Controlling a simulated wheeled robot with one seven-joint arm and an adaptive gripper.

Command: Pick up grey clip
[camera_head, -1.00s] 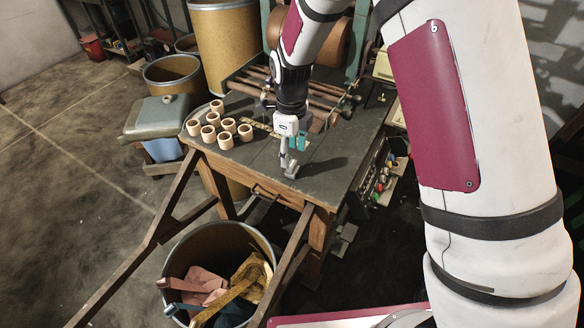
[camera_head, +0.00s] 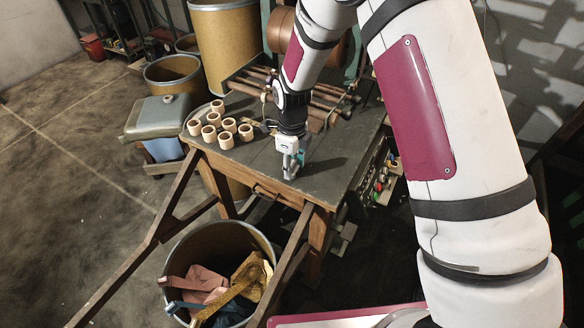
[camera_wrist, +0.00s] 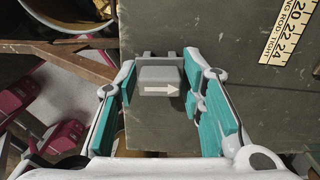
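The grey clip (camera_wrist: 162,78) is a small grey block with a white arrow label and two prongs on its far side. It lies on the dark worktable (camera_wrist: 240,90) near its front edge. In the wrist view my gripper (camera_wrist: 160,66) is open, with one teal-padded finger on each side of the clip. The fingertips are close to its sides; I cannot tell whether either touches. In the head view my gripper (camera_head: 291,168) points down over the table's front part and mostly hides the clip.
A yellow ruler strip (camera_wrist: 286,30) lies on the table. Wooden rods (camera_head: 325,98) are behind. A bin of cloth scraps (camera_head: 245,236) stands below the front edge. Table right of the gripper is bare.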

